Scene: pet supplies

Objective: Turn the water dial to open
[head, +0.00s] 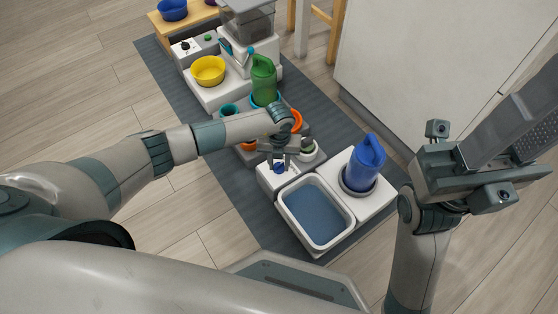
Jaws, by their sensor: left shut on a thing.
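The dial's exact angle is too small to read. The white water basin (290,209) holds blue water. A blue bottle (366,163) stands upright in a round holder to its right. My right gripper (522,118) is raised at the right, close to the camera and away from the dial; its finger gap is unclear.
Behind the left wrist stand a green bottle (263,80), a yellow bowl (208,70) and an orange ring-shaped item (296,120). A white feeder (250,22) is farther back. A white cabinet (420,55) bounds the right. The mat (157,65) lies on open wooden floor.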

